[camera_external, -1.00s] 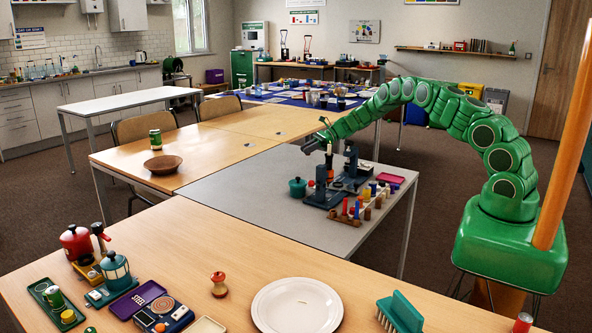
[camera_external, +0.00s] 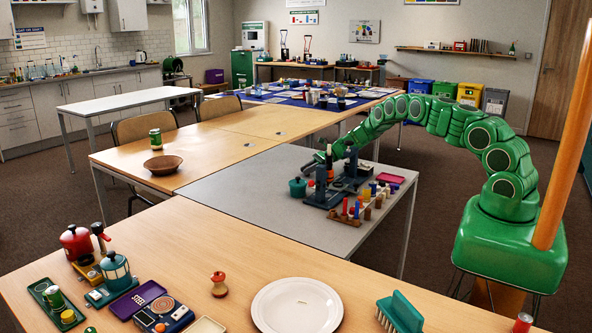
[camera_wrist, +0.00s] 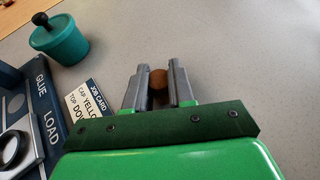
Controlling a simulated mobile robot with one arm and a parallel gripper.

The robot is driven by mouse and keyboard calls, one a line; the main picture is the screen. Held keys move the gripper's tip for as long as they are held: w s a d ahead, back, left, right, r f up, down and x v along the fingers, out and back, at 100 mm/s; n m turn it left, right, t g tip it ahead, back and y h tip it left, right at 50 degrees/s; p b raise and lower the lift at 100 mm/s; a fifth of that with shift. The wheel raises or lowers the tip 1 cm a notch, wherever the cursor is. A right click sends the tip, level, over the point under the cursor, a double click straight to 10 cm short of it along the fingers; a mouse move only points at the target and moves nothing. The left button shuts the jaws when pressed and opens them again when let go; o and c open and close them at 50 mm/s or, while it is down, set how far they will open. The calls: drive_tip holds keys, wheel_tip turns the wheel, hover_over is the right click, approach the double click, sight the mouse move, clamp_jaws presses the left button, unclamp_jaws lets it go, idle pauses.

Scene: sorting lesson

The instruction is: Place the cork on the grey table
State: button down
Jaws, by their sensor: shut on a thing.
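My gripper (camera_wrist: 158,84) is shut on the cork (camera_wrist: 157,78), a small brown round thing between the two grey fingers in the wrist view. Most of the cork is hidden by the fingers. The grey table (camera_wrist: 235,45) fills the background beyond the fingertips. In the external view my gripper (camera_external: 312,162) is low over the far part of the grey table (camera_external: 235,195), behind the dark blue station. The cork cannot be made out there. I cannot tell whether it touches the tabletop.
A teal pot (camera_wrist: 62,40) and the blue station marked GLUE and LOAD (camera_wrist: 40,110) stand left of my gripper in the wrist view. A rack of coloured pegs (camera_external: 350,212) and a pink tray (camera_external: 391,178) are nearby. The table's left part is clear.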

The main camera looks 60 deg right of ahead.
drive_tip(key=shift+f, duration=0.1)
drive_tip(key=c, duration=1)
unclamp_jaws()
drive_tip(key=shift+o, duration=0.2)
